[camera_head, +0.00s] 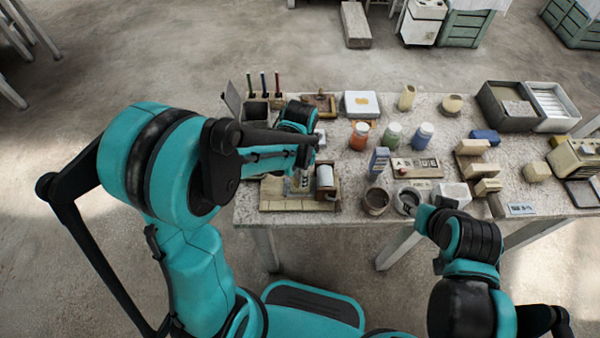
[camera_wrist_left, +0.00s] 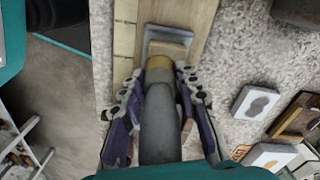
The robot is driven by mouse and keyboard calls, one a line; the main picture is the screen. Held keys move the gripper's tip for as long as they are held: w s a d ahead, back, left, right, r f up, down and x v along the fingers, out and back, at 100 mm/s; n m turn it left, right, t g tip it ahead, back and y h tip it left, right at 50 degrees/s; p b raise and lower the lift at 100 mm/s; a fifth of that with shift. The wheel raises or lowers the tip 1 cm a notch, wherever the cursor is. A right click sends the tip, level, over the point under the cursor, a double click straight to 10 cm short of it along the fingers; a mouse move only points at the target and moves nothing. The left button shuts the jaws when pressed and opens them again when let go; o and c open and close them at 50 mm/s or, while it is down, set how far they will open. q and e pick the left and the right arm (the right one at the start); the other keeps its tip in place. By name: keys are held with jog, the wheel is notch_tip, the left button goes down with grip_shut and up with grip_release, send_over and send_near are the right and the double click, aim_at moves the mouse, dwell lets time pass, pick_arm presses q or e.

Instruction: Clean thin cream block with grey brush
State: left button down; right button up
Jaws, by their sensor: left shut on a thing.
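My left gripper (camera_head: 303,182) reaches down over the wooden tray at the table's near left; my arm partly hides it. In the left wrist view, the gripper (camera_wrist_left: 163,100) is shut around the grey brush (camera_wrist_left: 160,125), which has a grey handle and a brass-coloured collar. The brush's pale head points onto or just above the wooden board; contact is unclear. A cream strip (camera_wrist_left: 125,40) lies along the board's left side. Several cream blocks (camera_head: 473,146) lie at the right of the table; which one is the thin cream block is unclear. My right gripper (camera_head: 428,213) is near the front edge, its fingers unclear.
Grey bins (camera_head: 508,105) are at the back right.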

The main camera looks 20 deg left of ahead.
pick_arm(q)
jog(key=shift+s+d, duration=0.25)
jog(key=shift+s, duration=0.65)
jog(key=shift+w+a+b, duration=0.1)
jog(key=shift+w+a, duration=0.1)
jog(key=shift+w, duration=0.6)
jog(key=shift+w+a+b, duration=0.15)
jog(key=shift+w+a, duration=0.1)
jog(key=shift+w, duration=0.55)
jog(key=shift+w+a+b, duration=0.1)
jog(key=shift+w+a, duration=0.1)
jog(key=shift+w, duration=0.6)
jog(key=shift+s+d, duration=0.2)
jog(key=shift+s, duration=0.6)
jog(key=shift+s+d, duration=0.25)
jog(key=shift+s, duration=0.55)
jog(key=shift+s+d, duration=0.2)
jog(key=shift+s, duration=0.6)
jog(key=shift+w, duration=0.1)
jog(key=shift+w+a, duration=0.2)
jog(key=shift+w, duration=0.55)
jog(key=shift+w+a, duration=0.25)
jog(key=shift+w, duration=0.5)
jog(key=shift+w+a, duration=0.2)
jog(key=shift+w, duration=0.55)
jog(key=shift+s, duration=0.1)
